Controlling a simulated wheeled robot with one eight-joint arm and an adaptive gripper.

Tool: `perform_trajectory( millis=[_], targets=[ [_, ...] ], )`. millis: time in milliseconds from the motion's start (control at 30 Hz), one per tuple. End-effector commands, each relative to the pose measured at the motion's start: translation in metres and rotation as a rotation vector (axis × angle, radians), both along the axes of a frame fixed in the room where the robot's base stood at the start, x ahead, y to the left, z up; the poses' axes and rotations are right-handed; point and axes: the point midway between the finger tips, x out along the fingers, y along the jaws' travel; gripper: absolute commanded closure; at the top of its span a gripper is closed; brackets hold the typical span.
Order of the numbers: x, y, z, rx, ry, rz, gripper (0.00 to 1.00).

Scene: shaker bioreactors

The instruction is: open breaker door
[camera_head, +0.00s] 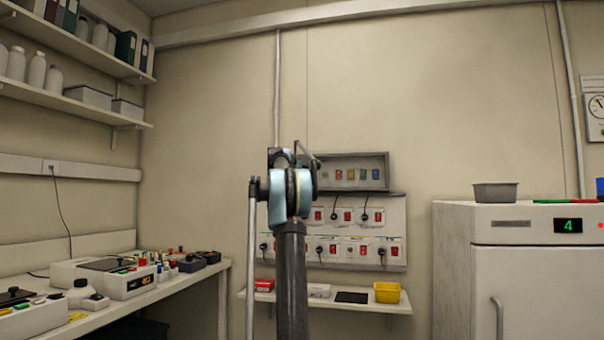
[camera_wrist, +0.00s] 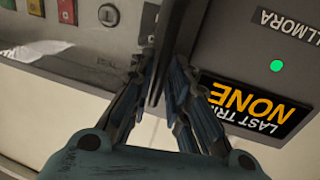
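The grey breaker box (camera_head: 375,158) is on the back wall, with a row of coloured breakers showing inside. In the wrist view, coloured breakers and a round dial (camera_wrist: 108,14) show at upper left. The breaker door (camera_wrist: 225,60), a grey panel with a green dot and a black "LAST TRIP NONE" label, fills the upper right and stands open. My gripper (camera_wrist: 161,75) has its fingers on both sides of a dark upright edge of the door and looks closed on it. In the head view my arm covers the box's left end and hides the fingertips.
Below the box is a panel of switches and plugged cables (camera_head: 394,235), above a shelf (camera_head: 345,304) with a yellow bin (camera_head: 387,292). A white cabinet (camera_head: 455,270) stands at right. A cluttered bench (camera_head: 190,282) runs along the left.

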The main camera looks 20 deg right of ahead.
Motion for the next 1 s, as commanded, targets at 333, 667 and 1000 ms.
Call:
perform_trajectory(
  millis=[333,667,1000],
  targets=[
    [0.003,-0.004,0.0,0.0,0.0,0.0,0.83],
    [0.004,-0.004,0.0,0.0,0.0,0.0,1.0],
    [-0.002,0.016,0.0,0.0,0.0,0.04,1.0]
  ],
)
